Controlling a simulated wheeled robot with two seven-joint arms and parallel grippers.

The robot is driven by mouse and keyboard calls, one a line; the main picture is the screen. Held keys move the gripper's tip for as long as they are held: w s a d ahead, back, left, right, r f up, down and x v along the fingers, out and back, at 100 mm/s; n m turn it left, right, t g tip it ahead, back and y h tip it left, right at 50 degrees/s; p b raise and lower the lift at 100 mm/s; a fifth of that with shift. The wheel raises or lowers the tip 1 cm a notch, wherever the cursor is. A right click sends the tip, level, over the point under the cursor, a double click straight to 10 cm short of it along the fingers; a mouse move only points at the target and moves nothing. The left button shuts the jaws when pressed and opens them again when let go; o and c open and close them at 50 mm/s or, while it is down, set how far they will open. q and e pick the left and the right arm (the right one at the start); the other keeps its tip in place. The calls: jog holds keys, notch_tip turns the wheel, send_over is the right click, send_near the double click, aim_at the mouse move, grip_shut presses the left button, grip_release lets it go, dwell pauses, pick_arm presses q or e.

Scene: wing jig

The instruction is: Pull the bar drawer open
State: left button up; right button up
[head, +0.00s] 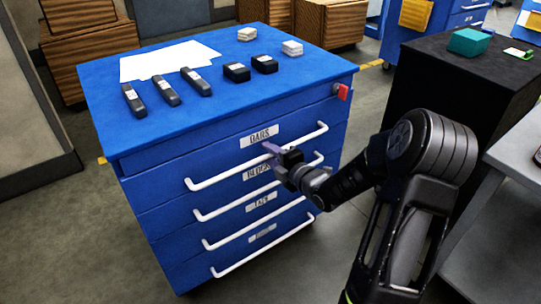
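The blue drawer cabinet (150,222) stands in the middle of the head view. Its top drawer (215,155), labelled BARS, looks closed, with its front about flush with the drawers below. A long white bar handle (225,174) runs across that drawer. My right gripper (270,149) reaches in from the right, with its fingertips at the middle of this handle, just below the label. The fingers are small and partly hidden by the gripper body, so I cannot tell whether they are closed on the handle. My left gripper is not in view.
Several dark bars (165,92), black blocks (237,72), pale blocks (292,48) and white sheets (165,61) lie on the cabinet top. A red part (343,92) sits at its right corner. A black table (455,85) stands right. Floor left of the cabinet is clear.

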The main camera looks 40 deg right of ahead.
jog(key=shift+c, duration=0.2)
grip_shut()
dwell(1.3)
